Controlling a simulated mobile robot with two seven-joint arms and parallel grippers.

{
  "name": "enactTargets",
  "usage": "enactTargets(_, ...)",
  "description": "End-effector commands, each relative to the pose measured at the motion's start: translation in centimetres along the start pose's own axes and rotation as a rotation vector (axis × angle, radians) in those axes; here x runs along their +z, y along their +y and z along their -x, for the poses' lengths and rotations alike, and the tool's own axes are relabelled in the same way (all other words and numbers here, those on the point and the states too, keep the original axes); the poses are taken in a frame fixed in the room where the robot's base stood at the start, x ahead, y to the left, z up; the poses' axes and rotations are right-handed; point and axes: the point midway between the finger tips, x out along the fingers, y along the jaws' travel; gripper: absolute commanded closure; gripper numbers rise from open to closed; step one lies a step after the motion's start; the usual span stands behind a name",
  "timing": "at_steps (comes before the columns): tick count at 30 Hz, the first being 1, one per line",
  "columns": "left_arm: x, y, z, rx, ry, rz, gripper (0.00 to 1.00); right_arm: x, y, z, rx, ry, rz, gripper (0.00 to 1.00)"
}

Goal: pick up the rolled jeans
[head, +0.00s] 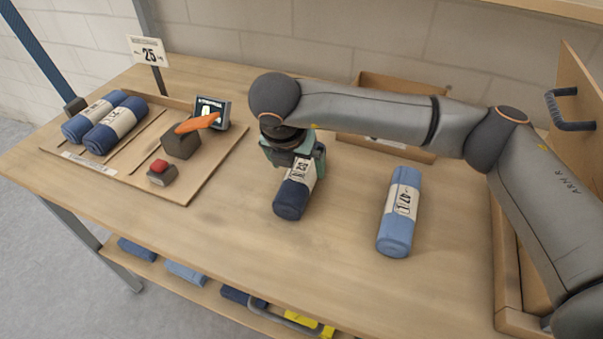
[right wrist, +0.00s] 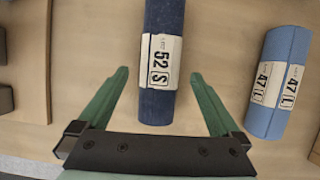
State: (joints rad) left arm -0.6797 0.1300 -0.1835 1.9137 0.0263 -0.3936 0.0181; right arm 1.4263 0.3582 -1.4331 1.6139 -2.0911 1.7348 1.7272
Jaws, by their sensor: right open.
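A dark blue rolled pair of jeans (head: 290,198) with a paper band lies on the table in the head view. In the right wrist view the same roll (right wrist: 158,106) has a band reading 52 S. A light blue roll (head: 395,232) with a band lies to its right; in the right wrist view this roll (right wrist: 263,122) reads 47 L. My right gripper (head: 293,160) is above the far part of the dark roll. In the right wrist view its green fingers (right wrist: 161,85) are open, one on each side of the dark roll, apart from it. My left gripper is not in view.
A wooden tray board (head: 190,190) at left holds two blue rolls (head: 114,124), a dark block with an orange piece (head: 182,143), a red button (head: 159,167) and a small display (head: 209,112). A box (head: 390,90) stands behind my arm. Folded rolls lie on the shelf below.

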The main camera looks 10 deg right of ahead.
Motion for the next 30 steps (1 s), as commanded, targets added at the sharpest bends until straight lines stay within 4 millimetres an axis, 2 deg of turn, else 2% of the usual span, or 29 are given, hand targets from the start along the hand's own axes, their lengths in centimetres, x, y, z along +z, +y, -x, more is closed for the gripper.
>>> enactTargets(7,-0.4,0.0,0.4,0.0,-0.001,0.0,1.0,0.1,-0.1,-2.0,-0.002,0.001,0.0,0.0)
enactTargets(15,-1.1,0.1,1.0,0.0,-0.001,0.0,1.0,0.2,-0.1,-5.8,-0.001,0.0,0.0,0.0)
enactTargets(24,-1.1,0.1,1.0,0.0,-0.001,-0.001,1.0,0.2,0.0,-6.4,0.001,-0.001,0.001,0.0)
enactTargets(30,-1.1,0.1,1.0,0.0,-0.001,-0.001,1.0,0.2,0.0,-6.3,0.001,-0.001,0.001,0.22)
